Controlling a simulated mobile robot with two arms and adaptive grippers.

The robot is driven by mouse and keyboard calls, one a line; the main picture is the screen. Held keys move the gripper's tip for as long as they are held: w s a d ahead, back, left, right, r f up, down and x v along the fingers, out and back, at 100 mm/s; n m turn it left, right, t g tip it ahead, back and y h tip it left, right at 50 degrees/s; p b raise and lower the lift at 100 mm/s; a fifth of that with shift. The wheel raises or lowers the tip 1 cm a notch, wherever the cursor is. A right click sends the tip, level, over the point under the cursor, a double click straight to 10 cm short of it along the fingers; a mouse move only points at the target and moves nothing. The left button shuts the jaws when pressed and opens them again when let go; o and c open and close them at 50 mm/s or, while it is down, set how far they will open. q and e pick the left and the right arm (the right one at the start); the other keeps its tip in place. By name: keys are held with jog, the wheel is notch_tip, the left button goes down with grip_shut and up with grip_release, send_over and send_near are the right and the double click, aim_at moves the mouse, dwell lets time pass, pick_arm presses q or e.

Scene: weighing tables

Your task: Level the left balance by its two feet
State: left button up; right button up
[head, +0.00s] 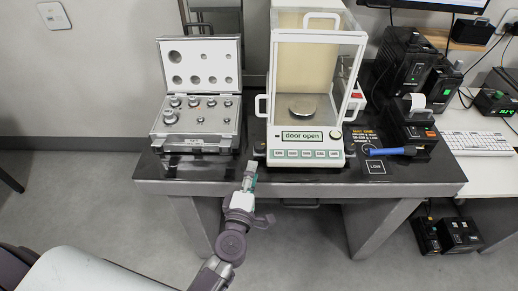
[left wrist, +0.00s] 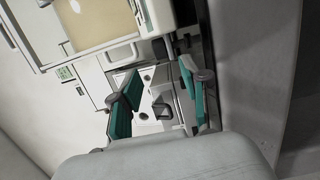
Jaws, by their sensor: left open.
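The left balance (head: 307,143) stands on the dark table in the head view, a glass-walled case with a round pan (head: 302,106) inside. Its display (head: 301,135) reads "door open". A dark foot (head: 261,148) shows at its front left corner and another (head: 350,149) at its front right. My left gripper (head: 250,172) is at the table's front edge, just below the left foot, apart from it as far as I can tell. In the left wrist view its teal fingers (left wrist: 158,92) are open, with the balance (left wrist: 157,18) above them. My right gripper is not in view.
An open weight case (head: 197,142) with several weights stands left of the balance. A blue-handled tool (head: 391,151) lies to its right on the mat (head: 372,167). A small printer (head: 415,121) and dark boxes stand further right. The floor in front is clear.

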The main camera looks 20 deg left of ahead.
aim_at(258, 151)
pick_arm(q)
jog(key=w, duration=0.9)
jog(key=shift+w+a, duration=0.1)
jog(key=shift+a, duration=0.3)
grip_shut()
